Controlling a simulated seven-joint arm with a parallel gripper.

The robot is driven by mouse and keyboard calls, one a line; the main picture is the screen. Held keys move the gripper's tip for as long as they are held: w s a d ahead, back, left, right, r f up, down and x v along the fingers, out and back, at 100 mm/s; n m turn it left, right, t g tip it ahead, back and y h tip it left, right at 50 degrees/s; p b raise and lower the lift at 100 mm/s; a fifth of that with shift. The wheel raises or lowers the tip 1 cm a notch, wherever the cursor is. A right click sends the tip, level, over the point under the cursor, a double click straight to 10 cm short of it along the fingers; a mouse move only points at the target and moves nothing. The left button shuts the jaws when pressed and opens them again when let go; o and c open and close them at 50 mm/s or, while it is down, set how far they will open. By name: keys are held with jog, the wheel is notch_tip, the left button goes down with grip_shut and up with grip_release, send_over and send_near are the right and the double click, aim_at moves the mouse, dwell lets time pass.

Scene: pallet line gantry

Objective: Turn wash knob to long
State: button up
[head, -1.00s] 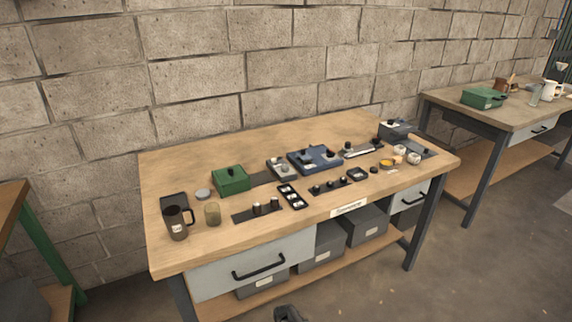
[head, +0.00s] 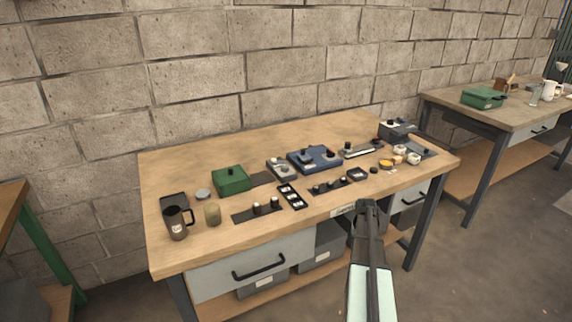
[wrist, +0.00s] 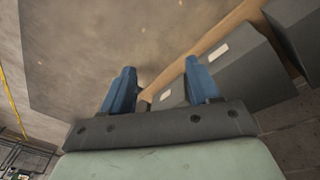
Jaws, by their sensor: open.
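No label reading "wash" or "long" is legible, so I cannot tell which knob is the wash knob. A blue unit (head: 314,158) with dark knobs sits mid-bench. A grey unit (head: 281,169) with a knob is at its left. Another grey unit (head: 396,130) with a dark knob on top stands at the back right. My gripper (head: 367,206) is in front of the bench's front edge, apart from all of these. In the wrist view my gripper (wrist: 161,78) has its two blue fingers spread with nothing between them; no knob shows there.
The wooden bench (head: 200,252) also holds a green box (head: 231,179), a dark mug (head: 176,222), a jar (head: 212,214) and dark strips with small knobs (head: 330,186). Grey bins (wrist: 235,70) stand on the shelf below. The bench's back left is clear.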

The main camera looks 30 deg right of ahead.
jog(key=s+d+r+m+h, duration=0.1)
jog(key=s+d+r, duration=0.1)
jog(key=d+r, duration=1.15)
notch_tip(320, 180, up, 22)
jog(key=n+t+y, duration=0.4)
jog(key=n+y, duration=0.2)
jog(key=n, duration=1)
send_over(285, 165)
jog(key=s+d, duration=0.3)
jog(key=s, duration=0.2)
jog(key=x, duration=1.3)
jog(key=shift+s+d, duration=0.1)
jog(key=shift+d, duration=0.1)
jog(key=shift+c, duration=0.2)
jog(key=shift+g+h, duration=0.3)
jog(key=c, duration=1)
